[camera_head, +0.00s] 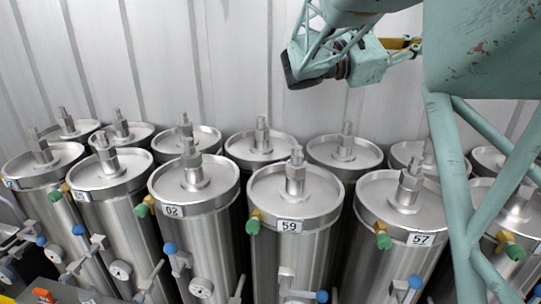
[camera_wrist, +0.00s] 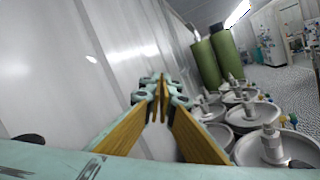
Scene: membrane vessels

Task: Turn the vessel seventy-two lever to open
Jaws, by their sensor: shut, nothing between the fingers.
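Several steel vessels stand in rows in the head view, with number plates such as 59 (camera_head: 289,226) and 57 (camera_head: 420,239). I cannot make out a plate reading seventy-two. Blue-ended levers show on the vessel fronts, such as one lever (camera_head: 322,296) below plate 59. My gripper (camera_head: 411,45) is up near the wall, above and apart from the vessels. In the wrist view my gripper (camera_wrist: 160,85) has its yellow fingers converging at the tips, shut and empty.
A corrugated metal wall (camera_head: 165,60) runs behind the vessels. Green-capped valves, such as this green cap (camera_head: 252,227), and gauges (camera_head: 201,288) stick out from the vessels. In the wrist view, tall green cylinders (camera_wrist: 206,65) stand ahead, with open speckled floor (camera_wrist: 290,90) to the right.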

